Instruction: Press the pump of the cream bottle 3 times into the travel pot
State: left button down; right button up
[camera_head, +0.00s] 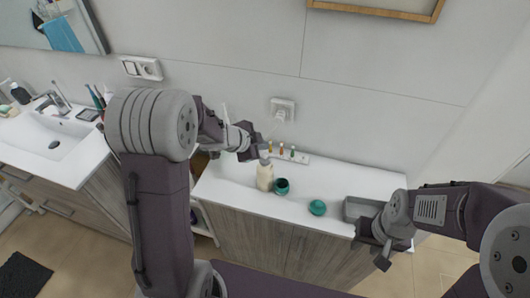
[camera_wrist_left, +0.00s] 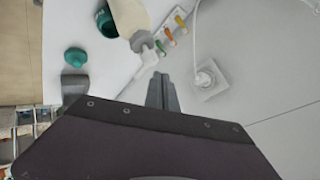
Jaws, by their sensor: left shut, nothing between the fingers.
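The cream bottle (camera_head: 264,178) stands upright on the white counter. It also shows in the left wrist view (camera_wrist_left: 130,18), with its pale pump head (camera_wrist_left: 149,46). The travel pot (camera_head: 281,187) is teal with a dark open mouth and stands just right of the bottle, close to it; it shows in the left wrist view too (camera_wrist_left: 105,23). My left gripper (camera_head: 264,156) is shut and empty, above the bottle in the head view; its fingertips (camera_wrist_left: 158,78) appear close to the pump, contact not clear. My right gripper (camera_head: 376,250) is empty at the counter's front right; its jaw gap is unclear.
A teal round lid (camera_head: 317,207) lies right of the pot. A grey tray (camera_head: 352,211) sits at the counter's right end beside my right arm. A white rack (camera_head: 293,157) with several coloured small items and a wall socket (camera_head: 282,107) are behind the bottle.

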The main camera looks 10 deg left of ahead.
aim_at(263, 154)
dwell(0.6)
pick_arm(q)
jog(key=shift+f+b, duration=0.3)
jog(key=shift+f, duration=0.1)
jog(key=shift+f+b, duration=0.7)
jog(key=shift+f, duration=0.2)
dwell(0.7)
dwell(0.3)
jog(key=shift+r+p, duration=1.3)
jog(key=shift+p, duration=0.1)
notch_tip(263, 154, up, 5)
jog(key=p, duration=0.5)
jog(key=shift+r+p, duration=0.1)
jog(key=shift+p, duration=0.2)
